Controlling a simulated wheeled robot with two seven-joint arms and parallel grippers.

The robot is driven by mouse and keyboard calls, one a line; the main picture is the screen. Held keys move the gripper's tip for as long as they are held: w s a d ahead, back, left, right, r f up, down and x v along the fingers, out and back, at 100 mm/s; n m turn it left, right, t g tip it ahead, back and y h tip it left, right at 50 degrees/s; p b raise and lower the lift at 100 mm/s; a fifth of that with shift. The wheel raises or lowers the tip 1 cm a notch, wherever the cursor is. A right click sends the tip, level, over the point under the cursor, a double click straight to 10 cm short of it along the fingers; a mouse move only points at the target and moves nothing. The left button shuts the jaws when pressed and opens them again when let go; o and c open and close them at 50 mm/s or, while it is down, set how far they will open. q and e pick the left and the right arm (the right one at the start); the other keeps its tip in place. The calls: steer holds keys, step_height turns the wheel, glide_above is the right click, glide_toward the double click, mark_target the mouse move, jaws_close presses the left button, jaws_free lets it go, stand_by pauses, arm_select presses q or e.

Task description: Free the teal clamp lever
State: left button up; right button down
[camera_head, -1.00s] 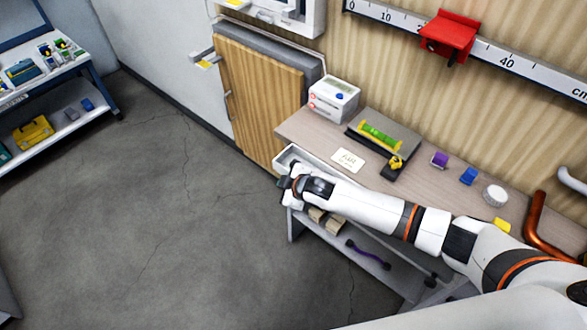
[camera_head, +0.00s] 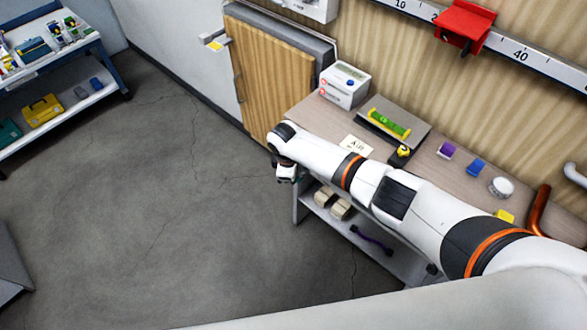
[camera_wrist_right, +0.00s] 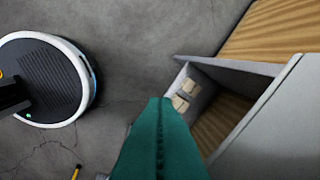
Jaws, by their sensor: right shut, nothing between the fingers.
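My right arm reaches left across the workbench in the head view. Its gripper (camera_head: 287,174) hangs off the bench's left end, pointing down, with clear floor beside it. In the right wrist view a large teal shape with a dark toothed seam rises from the bottom edge to my right gripper's tip (camera_wrist_right: 160,101); it looks like the shut fingers, with nothing held. I cannot make out a separate teal clamp lever in either view. The arm hides part of the bench's left end. My left gripper is not in view.
The workbench (camera_head: 312,112) carries a white meter box (camera_head: 345,84), a green level (camera_head: 389,123), a yellow-black item (camera_head: 400,154) and small coloured blocks. Wooden blocks (camera_head: 332,203) lie on the shelf below; they also show in the wrist view (camera_wrist_right: 184,94). A wooden door (camera_head: 272,80) stands behind.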

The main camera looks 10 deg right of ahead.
steer(key=shift+d+r, duration=0.1)
steer(key=shift+r, duration=0.1)
steer(key=shift+r+p, duration=0.7)
steer(key=shift+p, duration=0.2)
